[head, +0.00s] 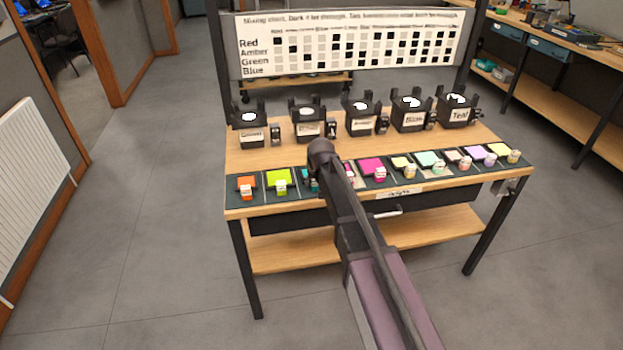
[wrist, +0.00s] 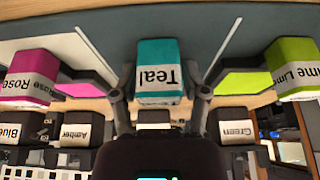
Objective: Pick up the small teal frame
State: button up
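The small teal frame (wrist: 158,55) carries a white label reading "Teal", upside down in the wrist view. It sits between a magenta piece labelled "Rose" and a lime piece. In the head view only a sliver of the teal frame (head: 309,184) shows on the dark front strip, mostly hidden by my arm. My gripper (wrist: 160,97) is open, with one finger on each side of the teal frame's lower part in the wrist view. Gaps show between fingers and frame, and nothing is held. In the head view my wrist hides the fingertips.
Orange (head: 247,186), lime (head: 279,181) and magenta (head: 373,168) frames and several paler ones line the strip. A mixing chart (head: 350,42) stands at the back. Bare wood (head: 275,157) lies between the rows.

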grip_shut()
jog(key=shift+r, duration=0.25)
notch_tip(320, 180, up, 4)
jog(key=p, duration=0.4)
jog(key=shift+f, duration=0.15)
jog(key=s+d, duration=0.3)
jog(key=s, duration=0.4)
jog(key=s+d+p, duration=0.1)
jog(key=s+d, duration=0.2)
jog(key=s, duration=0.4)
jog(key=shift+s+d+r, duration=0.2)
jog(key=shift+s+r, duration=0.15)
jog(key=shift+r, duration=0.05)
notch_tip(320, 180, up, 15)
jog(key=p, duration=1.5)
jog(key=shift+w, duration=0.1)
